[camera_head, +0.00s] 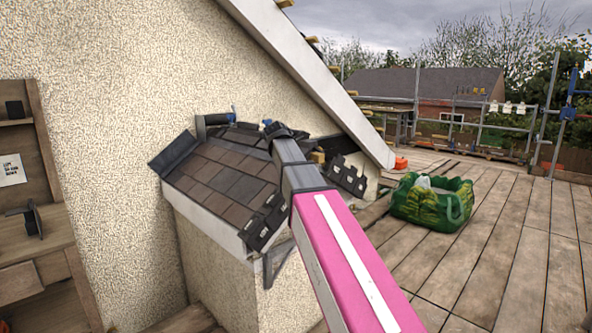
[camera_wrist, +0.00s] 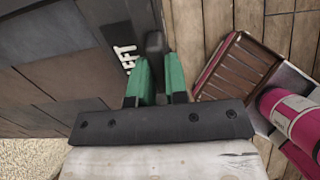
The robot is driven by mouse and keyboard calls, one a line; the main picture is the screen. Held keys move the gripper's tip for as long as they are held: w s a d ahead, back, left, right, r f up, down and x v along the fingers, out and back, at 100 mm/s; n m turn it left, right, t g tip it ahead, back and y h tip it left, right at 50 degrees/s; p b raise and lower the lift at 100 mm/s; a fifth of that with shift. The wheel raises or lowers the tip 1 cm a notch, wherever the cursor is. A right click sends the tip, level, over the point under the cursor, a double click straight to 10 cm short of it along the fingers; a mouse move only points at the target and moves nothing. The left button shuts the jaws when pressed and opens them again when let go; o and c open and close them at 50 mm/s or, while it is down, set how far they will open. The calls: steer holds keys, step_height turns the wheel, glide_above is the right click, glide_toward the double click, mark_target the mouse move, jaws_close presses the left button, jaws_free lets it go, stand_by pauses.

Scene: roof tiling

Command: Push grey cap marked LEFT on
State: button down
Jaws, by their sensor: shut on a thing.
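In the wrist view my gripper (camera_wrist: 155,85) has two green fingers closed on a dark grey piece, the grey cap (camera_wrist: 155,45). White letters, of which "EFT" can be read, show just left of the fingers. The cap is beside the edge of the small tiled roof (camera_wrist: 55,60); I cannot tell whether it is seated there. In the head view my arm reaches out to the small roof (camera_head: 225,172), which has brown and grey tiles. The arm's far end hides the fingers and the cap there.
Dark slotted pieces show at the roof's lower edge (camera_head: 265,222) and right side (camera_head: 347,177). A wooden shelf (camera_head: 45,165) stands at left. A green bag (camera_head: 432,203) sits on the plank deck (camera_head: 500,250), which is mostly clear. A sloping white board (camera_head: 310,75) rises above the roof.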

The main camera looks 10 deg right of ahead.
stand_by(0.3)
steer(key=c, duration=1.1)
jaws_free()
steer(key=shift+o, duration=0.2)
steer(key=v, duration=0.6)
